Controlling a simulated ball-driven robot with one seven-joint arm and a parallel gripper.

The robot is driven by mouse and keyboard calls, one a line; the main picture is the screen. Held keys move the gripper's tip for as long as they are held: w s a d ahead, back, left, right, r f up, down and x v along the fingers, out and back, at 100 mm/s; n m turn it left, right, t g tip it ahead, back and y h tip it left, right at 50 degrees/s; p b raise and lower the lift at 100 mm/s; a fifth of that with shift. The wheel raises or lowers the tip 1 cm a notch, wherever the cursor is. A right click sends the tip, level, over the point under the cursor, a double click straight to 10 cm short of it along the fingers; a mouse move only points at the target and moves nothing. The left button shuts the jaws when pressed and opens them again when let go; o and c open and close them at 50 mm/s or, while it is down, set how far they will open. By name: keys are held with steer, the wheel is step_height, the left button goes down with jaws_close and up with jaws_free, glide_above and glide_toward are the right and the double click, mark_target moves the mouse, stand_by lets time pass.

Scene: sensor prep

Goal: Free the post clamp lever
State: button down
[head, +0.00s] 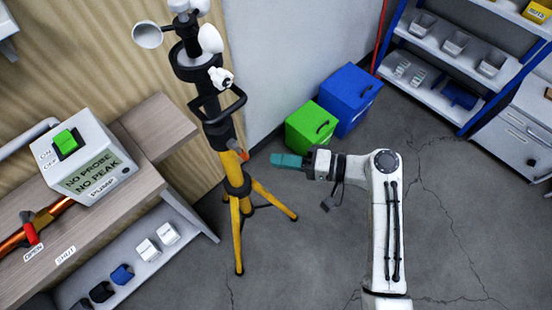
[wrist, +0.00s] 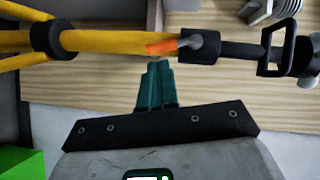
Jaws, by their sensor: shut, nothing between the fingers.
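The post clamp lever (head: 243,156) is a small orange-red lever on the dark collar of a yellow tripod post (head: 236,218). In the wrist view the lever (wrist: 162,47) runs along the post from a grey pivot (wrist: 191,42). My gripper (head: 273,160) has teal fingers, shut and empty, to the right of the lever in the head view with a gap between. In the wrist view the fingertips (wrist: 158,66) appear just below the lever. Whether they touch it is not clear there, but the head view shows them apart.
A bench (head: 160,125) with a pump box (head: 85,160) and a red-handled pipe valve (head: 31,230) stands left. Green (head: 310,128) and blue (head: 350,98) bins sit behind my gripper. A blue-framed shelf (head: 445,45) is at right. The floor between is open.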

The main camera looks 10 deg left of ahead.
steer(key=d+r+b, duration=0.1)
steer(key=d, duration=0.7)
steer(key=shift+s, duration=0.35)
steer(key=shift+r, duration=0.1)
